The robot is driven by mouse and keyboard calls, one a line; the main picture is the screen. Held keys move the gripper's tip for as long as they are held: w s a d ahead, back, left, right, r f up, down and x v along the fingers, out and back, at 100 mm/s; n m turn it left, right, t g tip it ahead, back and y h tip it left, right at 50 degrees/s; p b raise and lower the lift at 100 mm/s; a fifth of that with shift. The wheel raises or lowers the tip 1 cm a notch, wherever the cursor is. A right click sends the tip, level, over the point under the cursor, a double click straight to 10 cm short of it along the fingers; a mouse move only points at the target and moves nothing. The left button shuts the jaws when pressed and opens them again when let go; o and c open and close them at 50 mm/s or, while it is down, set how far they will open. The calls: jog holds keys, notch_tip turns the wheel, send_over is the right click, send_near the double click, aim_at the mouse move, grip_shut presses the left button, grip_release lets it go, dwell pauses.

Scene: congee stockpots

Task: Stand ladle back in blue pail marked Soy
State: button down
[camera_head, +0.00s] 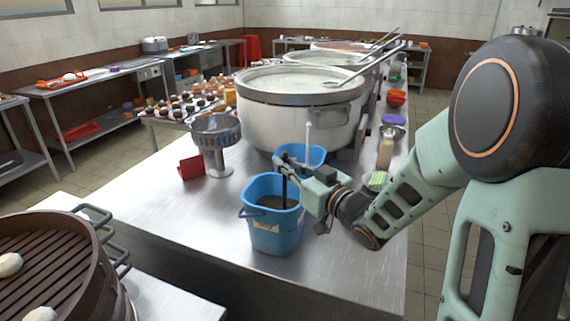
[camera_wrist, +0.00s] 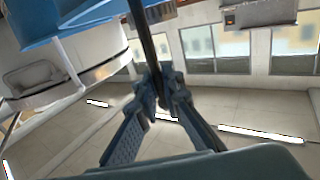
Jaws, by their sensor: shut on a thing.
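The front blue pail (camera_head: 258,240) stands on the steel counter with brown contents inside and a small tan label on its front; the label is too small to read. My gripper (camera_head: 285,165) is just above and behind this pail's opening, shut on the dark handle of the ladle (camera_head: 284,190). The handle is about upright and reaches down into the pail's opening; its lower end cannot be made out. In the wrist view, the handle (camera_wrist: 142,35) runs between the fingertips (camera_wrist: 160,85). A second blue pail (camera_head: 316,155) stands right behind, with a pale upright handle in it.
A large white stockpot (camera_head: 290,120) stands behind the pails, with more pots beyond. A metal stand with a bowl (camera_head: 217,145) and a red holder (camera_head: 191,167) are to the left. A bamboo steamer (camera_head: 60,265) is at front left. The counter's front left is clear.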

jog(key=c, duration=2)
grip_release()
